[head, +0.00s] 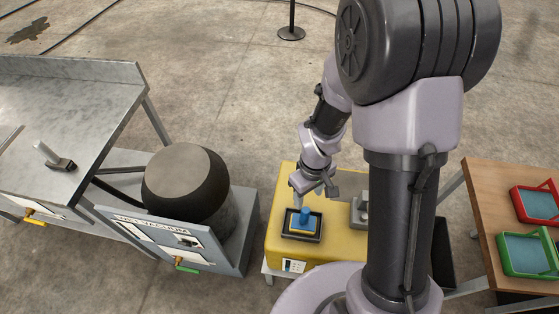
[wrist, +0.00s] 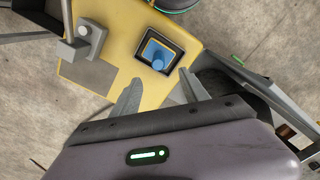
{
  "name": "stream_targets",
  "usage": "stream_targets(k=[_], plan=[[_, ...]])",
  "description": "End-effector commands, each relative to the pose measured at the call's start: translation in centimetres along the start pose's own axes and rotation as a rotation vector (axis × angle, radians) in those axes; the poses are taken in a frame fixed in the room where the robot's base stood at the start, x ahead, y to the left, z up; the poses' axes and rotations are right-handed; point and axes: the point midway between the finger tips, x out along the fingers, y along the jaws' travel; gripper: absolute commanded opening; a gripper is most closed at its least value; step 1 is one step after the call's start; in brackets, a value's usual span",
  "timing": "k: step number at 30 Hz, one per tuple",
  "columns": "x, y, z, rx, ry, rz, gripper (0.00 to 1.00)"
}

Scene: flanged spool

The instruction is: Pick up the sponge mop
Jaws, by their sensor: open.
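The sponge mop (head: 304,216) appears to be the blue block with an upright blue knob, with a thin yellow layer under it. It sits in a dark square tray (head: 290,235) on a yellow cabinet top. In the wrist view the blue mop (wrist: 157,54) lies in the same dark tray, just beyond my fingertips. My gripper (head: 315,192) is above the cabinet, just above and behind the mop in the head view. In the wrist view my gripper (wrist: 160,77) has its two fingers spread apart with nothing between them.
A grey block-shaped fixture (head: 360,208) stands on the yellow cabinet (head: 335,245), right of the tray. A dark drum (head: 187,190) in a grey housing is at left, beside a metal bench (head: 85,115). A wooden table (head: 490,190) at right holds red and green trays.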

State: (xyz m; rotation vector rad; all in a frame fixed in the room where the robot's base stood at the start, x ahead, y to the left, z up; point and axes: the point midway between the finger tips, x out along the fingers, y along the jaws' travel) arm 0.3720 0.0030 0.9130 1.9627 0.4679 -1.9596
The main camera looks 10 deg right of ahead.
Motion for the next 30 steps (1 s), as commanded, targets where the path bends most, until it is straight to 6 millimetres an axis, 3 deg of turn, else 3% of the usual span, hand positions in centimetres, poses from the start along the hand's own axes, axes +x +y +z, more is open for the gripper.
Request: stream_targets(k=[9, 12, 19, 26, 30], plan=[[9.2, -0.1, 0.2, -0.007, -0.009, -0.004, 0.52], [11.3, 0.0, 0.1, -0.006, -0.008, -0.004, 0.52], [13.4, 0.2, -0.1, -0.004, -0.006, -0.003, 0.52], [17.8, 0.8, -0.7, -0.005, -0.006, -0.003, 0.52], [17.7, 0.8, -0.7, -0.004, -0.005, -0.002, 0.52]])
